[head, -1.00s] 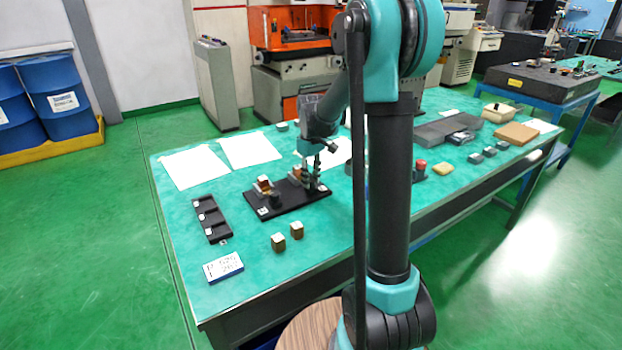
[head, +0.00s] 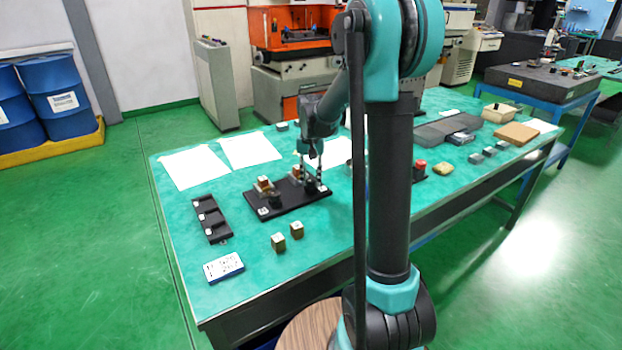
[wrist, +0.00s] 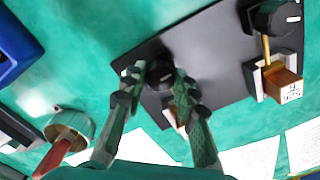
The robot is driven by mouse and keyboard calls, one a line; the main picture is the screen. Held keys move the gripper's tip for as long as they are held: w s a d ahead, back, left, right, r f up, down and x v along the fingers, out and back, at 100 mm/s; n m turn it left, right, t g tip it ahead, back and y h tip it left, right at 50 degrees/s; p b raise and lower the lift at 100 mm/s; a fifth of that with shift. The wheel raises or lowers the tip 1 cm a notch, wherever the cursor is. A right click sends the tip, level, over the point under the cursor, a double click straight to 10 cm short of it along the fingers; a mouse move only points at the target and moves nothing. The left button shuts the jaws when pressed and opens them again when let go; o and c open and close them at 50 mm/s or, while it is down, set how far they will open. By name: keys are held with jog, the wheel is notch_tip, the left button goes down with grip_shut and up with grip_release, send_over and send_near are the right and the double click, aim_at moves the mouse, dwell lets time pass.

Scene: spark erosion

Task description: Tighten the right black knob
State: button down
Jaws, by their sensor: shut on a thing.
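The black base plate (head: 262,212) lies on the green table. It carries two black knobs and two holders with copper-coloured blocks. My gripper (head: 312,187) is at the plate's right end, pointing down. In the wrist view the right black knob (wrist: 160,75) sits between my fingertips (wrist: 158,80), which are shut on it. The knob stays on the plate. The left black knob (head: 275,202) stands free, and it also shows at the top right of the wrist view (wrist: 272,18). My fingers partly hide the right holder and its block in the wrist view.
A black compartment tray (head: 211,220) lies to the left, with a white-topped blue box (head: 223,267) in front. Two small brass-coloured blocks (head: 278,242) stand before the plate. White sheets (head: 250,150) lie behind. A red-topped object (head: 420,165) stands to the right.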

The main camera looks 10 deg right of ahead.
aim_at(311, 180)
jog(key=m, duration=0.4)
jog(key=shift+m, duration=0.3)
dwell(0.3)
jog(key=c, duration=1.2)
grip_release()
jog(key=shift+o, duration=0.2)
notch_tip(311, 180, up, 12)
